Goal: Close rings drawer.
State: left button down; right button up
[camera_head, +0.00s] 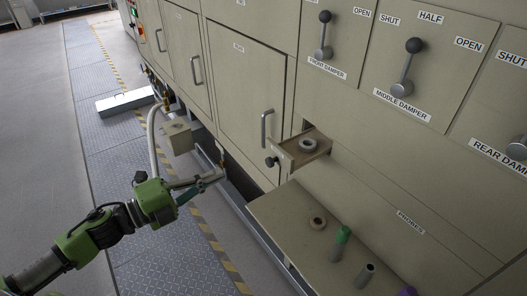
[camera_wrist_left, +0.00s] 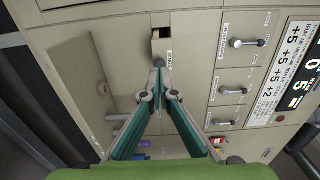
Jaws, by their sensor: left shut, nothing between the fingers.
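The rings drawer (camera_head: 308,152) is a small tan drawer in the furnace front. In the head view it stands pulled out, with a grey ring (camera_head: 308,144) in it and a dark round knob (camera_head: 271,162) on its front. My left gripper (camera_head: 223,174) is shut and empty, left of the drawer and apart from its knob in the head view. In the left wrist view its closed fingertips (camera_wrist_left: 160,68) point at the furnace front and partly hide the drawer area; contact cannot be told there. My right gripper is not in view.
Below, a pulled-out shelf near the PROBES label (camera_head: 411,222) holds a ring (camera_head: 318,222), a green-topped piece (camera_head: 340,240) and a grey cylinder (camera_head: 365,275). A closed door with a handle (camera_head: 266,128) is left of the drawer. Damper levers (camera_head: 403,68) are above.

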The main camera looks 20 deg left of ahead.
pick_arm(q)
jog(key=p, duration=0.5)
send_near(299, 139)
jog(key=s+a, duration=0.1)
jog(key=s+a+r, duration=0.1)
jog(key=s, duration=0.1)
jog(key=shift+s+a+r, duration=0.1)
jog(key=shift+s+a, duration=0.2)
jog(key=shift+a, duration=0.1)
jog(key=shift+w+d, duration=0.3)
jog(key=shift+w, duration=0.05)
jog(key=shift+w+d, duration=0.1)
jog(key=b+x, duration=0.1)
jog(key=x, duration=1.2)
jog(key=shift+w+d, duration=0.15)
jog(key=shift+w, duration=0.05)
